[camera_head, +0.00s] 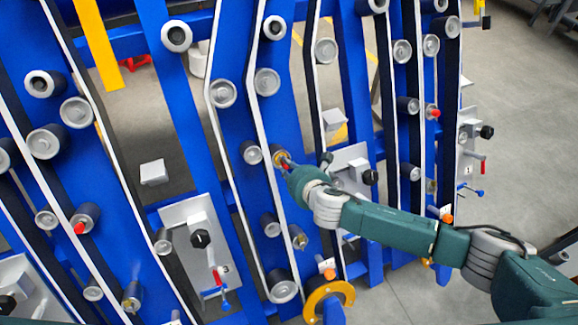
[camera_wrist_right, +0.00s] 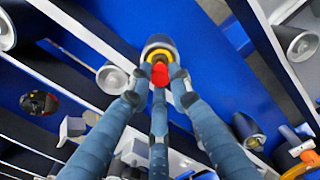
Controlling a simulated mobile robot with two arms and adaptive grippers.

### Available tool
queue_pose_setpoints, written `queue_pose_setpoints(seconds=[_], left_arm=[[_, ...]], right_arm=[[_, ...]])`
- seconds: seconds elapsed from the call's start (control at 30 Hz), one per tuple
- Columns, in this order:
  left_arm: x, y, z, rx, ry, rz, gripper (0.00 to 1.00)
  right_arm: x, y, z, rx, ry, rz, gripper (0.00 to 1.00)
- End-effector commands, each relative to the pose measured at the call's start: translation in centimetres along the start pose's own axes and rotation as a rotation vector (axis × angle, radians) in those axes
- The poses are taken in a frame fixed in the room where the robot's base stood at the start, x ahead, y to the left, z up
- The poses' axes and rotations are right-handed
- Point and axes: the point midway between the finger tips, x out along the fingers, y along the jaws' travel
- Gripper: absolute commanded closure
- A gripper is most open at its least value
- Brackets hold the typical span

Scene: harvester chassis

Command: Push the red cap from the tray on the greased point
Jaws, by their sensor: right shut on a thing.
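My right gripper (camera_head: 289,166) is at the end of a roller on the blue chassis in the head view. In the wrist view, the fingers of my right gripper (camera_wrist_right: 160,89) are closed around the red cap (camera_wrist_right: 161,74). The cap is in front of the centre of a roller end with a yellow ring (camera_wrist_right: 158,50) and looks in line with it. I cannot tell whether cap and roller touch. The greased point itself is hidden behind the cap. The tray does not show, nor does my left gripper.
Blue uprights with pale-edged belts and many rollers fill the place around the arm. Red caps sit on a roller at the left (camera_head: 80,228) and one at the right (camera_head: 435,113). A yellow ring-shaped part (camera_head: 329,299) is below the arm. Open floor (camera_head: 535,110) lies at the right.

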Motion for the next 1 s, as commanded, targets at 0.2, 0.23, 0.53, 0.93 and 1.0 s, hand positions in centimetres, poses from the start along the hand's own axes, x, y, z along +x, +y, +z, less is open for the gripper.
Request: queue_pose_setpoints(seconds=[0.2,0.23,0.53,0.93,1.0], left_arm=[[-0.11,0.01,-0.01,0.000,0.000,0.000,1.00],[-0.17,0.01,-0.02,0.000,0.000,0.000,1.00],[-0.55,0.01,-0.06,0.000,0.000,0.000,1.00],[-0.30,0.02,-0.04,0.000,0.000,0.000,1.00],[-0.19,0.02,-0.03,0.000,0.000,0.000,1.00]], right_arm=[[-0.02,-0.01,0.06,0.000,0.000,0.000,0.91],[-0.03,-0.01,0.07,0.000,0.000,0.000,0.91],[0.00,-0.04,0.04,0.000,0.000,0.000,0.91],[0.34,-0.05,0.01,0.000,0.000,0.000,0.91],[0.52,-0.07,0.01,0.000,-0.001,0.000,0.91]])
